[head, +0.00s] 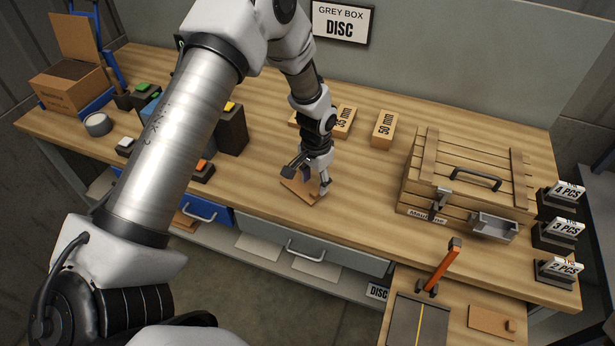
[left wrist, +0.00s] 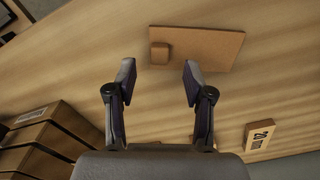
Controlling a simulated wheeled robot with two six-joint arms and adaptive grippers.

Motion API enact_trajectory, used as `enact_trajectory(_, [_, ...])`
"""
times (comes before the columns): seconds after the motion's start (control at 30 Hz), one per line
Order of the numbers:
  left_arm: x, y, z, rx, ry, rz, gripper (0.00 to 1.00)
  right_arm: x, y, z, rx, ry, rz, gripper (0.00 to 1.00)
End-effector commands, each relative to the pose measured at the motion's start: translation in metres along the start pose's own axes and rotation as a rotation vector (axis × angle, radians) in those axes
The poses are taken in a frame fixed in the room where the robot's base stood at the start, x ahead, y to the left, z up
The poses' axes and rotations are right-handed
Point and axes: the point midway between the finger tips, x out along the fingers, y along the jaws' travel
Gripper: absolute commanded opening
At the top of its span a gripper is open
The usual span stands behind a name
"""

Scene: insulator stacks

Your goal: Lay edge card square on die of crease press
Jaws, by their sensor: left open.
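A flat brown edge card (head: 297,190) lies on the bench top near its front edge, partly hidden by my left gripper (head: 312,181). The card also shows in the left wrist view (left wrist: 208,46), with a small raised block (left wrist: 160,53) at one corner. My left gripper is open and empty there (left wrist: 160,77), its fingers apart and the block between their lines, just beyond the tips. The crease press, with an orange lever (head: 441,268) and a dark die (head: 417,320) marked by a yellow line, stands at the lower right. My right gripper is out of view.
A wooden case (head: 470,170) stands on the right of the bench. Blocks marked 25 mm (head: 344,121) and 50 mm (head: 384,129) lie behind the card. Another brown card (head: 487,320) lies beside the press. Bench between card and case is clear.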

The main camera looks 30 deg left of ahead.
Motion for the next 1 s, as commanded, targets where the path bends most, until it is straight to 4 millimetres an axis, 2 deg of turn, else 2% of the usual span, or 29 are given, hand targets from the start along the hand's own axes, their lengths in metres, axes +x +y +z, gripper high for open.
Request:
enact_trajectory(0.03, [0.004, 0.0, 0.002, 0.0, -0.007, 0.001, 0.52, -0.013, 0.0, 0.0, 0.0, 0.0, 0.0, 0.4])
enact_trajectory(0.07, [0.009, -0.001, 0.002, 0.0, -0.006, 0.001, 0.52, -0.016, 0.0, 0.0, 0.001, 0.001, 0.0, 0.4])
enact_trajectory(0.2, [0.033, -0.001, 0.001, 0.001, -0.003, 0.0, 0.52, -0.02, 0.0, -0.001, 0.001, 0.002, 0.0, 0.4])
enact_trajectory(0.43, [0.038, -0.001, 0.001, 0.0, -0.001, 0.0, 0.52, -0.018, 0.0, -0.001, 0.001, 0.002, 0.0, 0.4])
enact_trajectory(0.57, [0.038, -0.001, 0.001, 0.0, -0.001, 0.0, 0.06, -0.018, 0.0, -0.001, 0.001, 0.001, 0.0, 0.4])
enact_trajectory(0.6, [0.038, -0.001, 0.001, 0.0, -0.001, 0.0, 0.0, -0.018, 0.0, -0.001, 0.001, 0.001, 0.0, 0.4])
enact_trajectory(1.0, [0.037, -0.001, 0.001, 0.0, 0.0, 0.0, 0.0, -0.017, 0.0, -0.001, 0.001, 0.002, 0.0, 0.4])
